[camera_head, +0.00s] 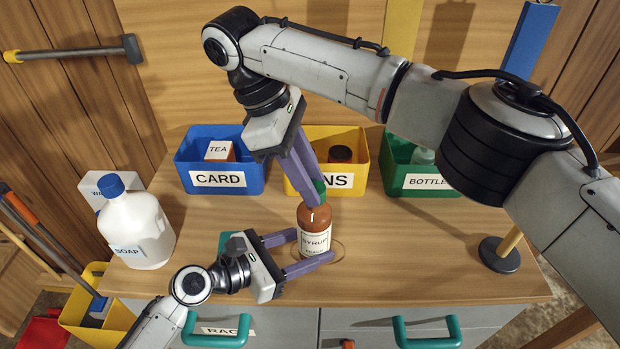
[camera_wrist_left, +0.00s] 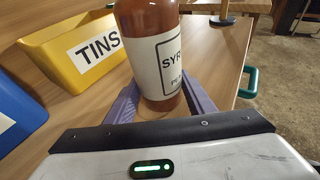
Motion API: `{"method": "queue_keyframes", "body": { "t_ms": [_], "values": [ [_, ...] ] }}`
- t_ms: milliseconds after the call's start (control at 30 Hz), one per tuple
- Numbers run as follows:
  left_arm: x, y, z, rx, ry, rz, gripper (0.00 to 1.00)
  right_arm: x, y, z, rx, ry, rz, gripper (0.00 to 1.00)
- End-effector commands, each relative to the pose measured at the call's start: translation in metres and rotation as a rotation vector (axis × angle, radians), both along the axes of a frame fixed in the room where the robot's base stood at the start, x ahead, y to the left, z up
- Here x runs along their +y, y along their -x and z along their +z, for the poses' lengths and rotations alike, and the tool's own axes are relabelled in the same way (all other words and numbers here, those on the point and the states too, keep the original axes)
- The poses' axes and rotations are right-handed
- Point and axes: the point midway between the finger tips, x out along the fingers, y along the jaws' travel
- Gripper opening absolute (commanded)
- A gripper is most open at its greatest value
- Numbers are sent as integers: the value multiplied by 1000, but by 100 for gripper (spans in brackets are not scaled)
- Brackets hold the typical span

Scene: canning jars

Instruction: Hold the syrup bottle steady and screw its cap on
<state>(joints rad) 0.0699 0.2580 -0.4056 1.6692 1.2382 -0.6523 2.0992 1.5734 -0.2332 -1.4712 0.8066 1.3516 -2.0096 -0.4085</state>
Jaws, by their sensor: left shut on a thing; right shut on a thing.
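The syrup bottle (camera_head: 314,238) is brown with a white label and stands upright near the front of the wooden worktop. My left gripper (camera_head: 315,248) is shut on its lower body, one finger on each side. The bottle also shows in the left wrist view (camera_wrist_left: 152,50) between the two fingers, its top cut off. The green cap (camera_head: 319,187) sits at the bottle's mouth, partly hidden by the fingers. My right gripper (camera_head: 316,190) comes down from above and is shut on the cap. I cannot tell how far the cap is seated on the neck.
Behind stand a blue CARD bin (camera_head: 248,180), a yellow TINS bin (camera_head: 350,178) and a green BOTTLES bin (camera_head: 396,182). A white soap jug (camera_head: 136,228) stands at left. A round-based post (camera_head: 500,254) stands at right.

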Motion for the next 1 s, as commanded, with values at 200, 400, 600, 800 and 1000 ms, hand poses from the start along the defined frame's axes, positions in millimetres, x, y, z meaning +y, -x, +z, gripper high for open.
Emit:
{"method": "queue_keyframes", "body": {
  "t_ms": [200, 400, 600, 800, 1000],
  "values": [
    [1, 1, -3, 6, -5, 0, 29, 0, 0, 2, -1, 0, -14, 1],
    [1, 1, -4, 7, -5, -1, 29, 0, -1, 2, -1, 0, -108, 1],
    [1, 1, -4, 6, -5, 0, 29, -1, -3, 2, -1, 1, -356, 1],
    [1, 1, -4, 7, -5, -1, 29, -1, -3, 2, -1, 1, -420, 1],
    [1, 1, -4, 7, -6, -1, 29, -1, -3, 2, 0, 0, -619, 1]
  ]
}}
